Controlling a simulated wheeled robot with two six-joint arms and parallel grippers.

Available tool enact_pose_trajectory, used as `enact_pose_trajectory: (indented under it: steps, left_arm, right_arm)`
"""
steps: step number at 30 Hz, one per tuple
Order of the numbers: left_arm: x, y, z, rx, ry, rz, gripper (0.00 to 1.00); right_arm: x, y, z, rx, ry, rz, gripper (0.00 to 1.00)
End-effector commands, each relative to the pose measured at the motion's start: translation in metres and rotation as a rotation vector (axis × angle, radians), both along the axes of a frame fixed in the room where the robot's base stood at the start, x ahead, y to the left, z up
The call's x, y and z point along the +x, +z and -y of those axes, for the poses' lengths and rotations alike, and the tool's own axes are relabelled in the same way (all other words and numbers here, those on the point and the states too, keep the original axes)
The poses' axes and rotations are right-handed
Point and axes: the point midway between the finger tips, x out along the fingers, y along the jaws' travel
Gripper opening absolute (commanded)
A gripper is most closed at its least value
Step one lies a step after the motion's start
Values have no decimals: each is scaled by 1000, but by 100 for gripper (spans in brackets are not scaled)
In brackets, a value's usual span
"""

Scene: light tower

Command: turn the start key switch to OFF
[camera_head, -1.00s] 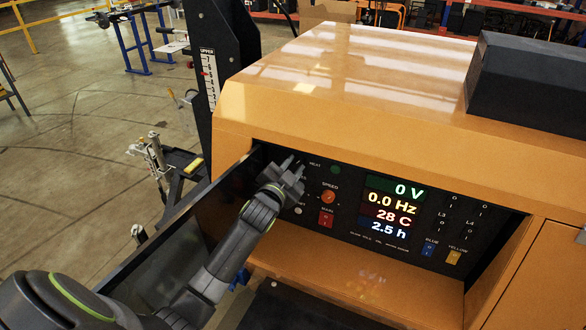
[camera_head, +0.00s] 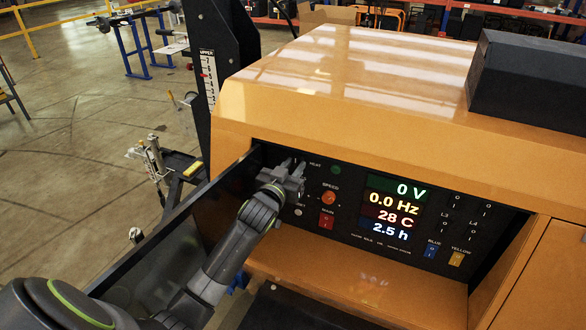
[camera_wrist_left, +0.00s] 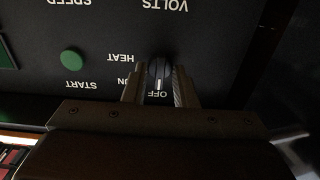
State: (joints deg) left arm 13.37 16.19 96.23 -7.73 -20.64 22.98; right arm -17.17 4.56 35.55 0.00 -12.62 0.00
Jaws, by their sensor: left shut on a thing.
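The start key switch is a dark round knob (camera_wrist_left: 159,72) on the black control panel (camera_head: 345,205), shown upside down in the left wrist view. In the head view my left gripper (camera_head: 290,168) is at the panel's upper left and hides the switch. My right gripper is in neither view.
A green START button (camera_wrist_left: 71,59) is beside the switch. The panel also has an orange SPEED knob (camera_head: 329,197), a red MAIN switch (camera_head: 326,221) and a lit display (camera_head: 393,208). An open black door (camera_head: 180,235) stands left of my arm.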

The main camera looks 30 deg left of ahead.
Motion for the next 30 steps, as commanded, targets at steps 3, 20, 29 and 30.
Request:
enact_pose_trajectory:
  steps: [3,20,29,30]
  left_arm:
    - [0,-1,0,-18,1,-2,3]
    - [0,-1,0,-24,1,-2,31]
    - [-5,-1,0,-23,0,0,31]
    - [-8,-2,0,-23,1,-1,31]
  right_arm:
    - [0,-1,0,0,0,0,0]
    - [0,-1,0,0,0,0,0]
    - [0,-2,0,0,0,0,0]
    - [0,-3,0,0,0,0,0]
